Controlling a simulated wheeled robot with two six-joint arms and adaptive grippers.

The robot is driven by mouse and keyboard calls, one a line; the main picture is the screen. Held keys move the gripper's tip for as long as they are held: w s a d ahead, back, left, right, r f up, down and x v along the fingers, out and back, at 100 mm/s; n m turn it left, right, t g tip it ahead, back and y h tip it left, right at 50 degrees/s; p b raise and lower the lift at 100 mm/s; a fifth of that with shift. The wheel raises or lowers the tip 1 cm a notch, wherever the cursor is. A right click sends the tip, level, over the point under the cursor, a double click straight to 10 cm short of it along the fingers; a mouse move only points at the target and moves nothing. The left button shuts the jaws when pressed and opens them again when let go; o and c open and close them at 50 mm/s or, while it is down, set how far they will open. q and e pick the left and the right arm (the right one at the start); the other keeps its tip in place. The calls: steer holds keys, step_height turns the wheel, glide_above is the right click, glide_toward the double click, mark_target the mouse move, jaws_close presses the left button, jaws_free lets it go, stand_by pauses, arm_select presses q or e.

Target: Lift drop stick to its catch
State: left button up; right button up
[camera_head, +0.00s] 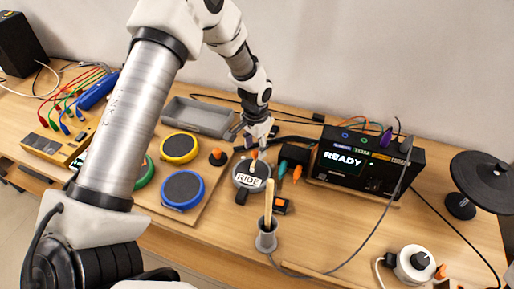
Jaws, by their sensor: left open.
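A pale wooden stick (269,196) stands upright in a grey cup-shaped holder (267,238) near the table's front middle. Its lower end is hidden inside the holder. My left gripper (257,139) is open, farther back than the stick and apart from it. I cannot make out which part is the catch. My right gripper is not in view.
Yellow (179,147) and blue (183,190) ringed pads lie left of the RIDE pad. A grey tray (199,117) sits behind them. A black box showing READY (365,160) and a dark round pad on a stand (484,178) are right. Cables cross the wooden table.

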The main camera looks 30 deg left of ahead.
arm_select(q)
steer(key=shift+f, duration=0.6)
steer(key=shift+s+f, duration=0.1)
steer(key=shift+f, duration=0.15)
jaws_close()
steer(key=shift+r, duration=0.15)
steer(key=shift+r+g+p, duration=0.3)
steer(key=shift+r+p, duration=0.3)
steer(key=r, duration=0.1)
steer(key=w+r+g+p, duration=0.1)
steer(key=r+g+p, duration=0.1)
steer(key=r, duration=0.1)
steer(key=shift+w+a+h, duration=0.25)
steer(key=shift+w+h, duration=0.05)
steer(key=shift+w, duration=0.1)
steer(key=w+r+p, duration=0.2)
steer(key=w+r, duration=0.2)
steer(key=r, duration=0.1)
steer(key=shift+a+r, duration=0.35)
steer(key=shift+a, duration=0.1)
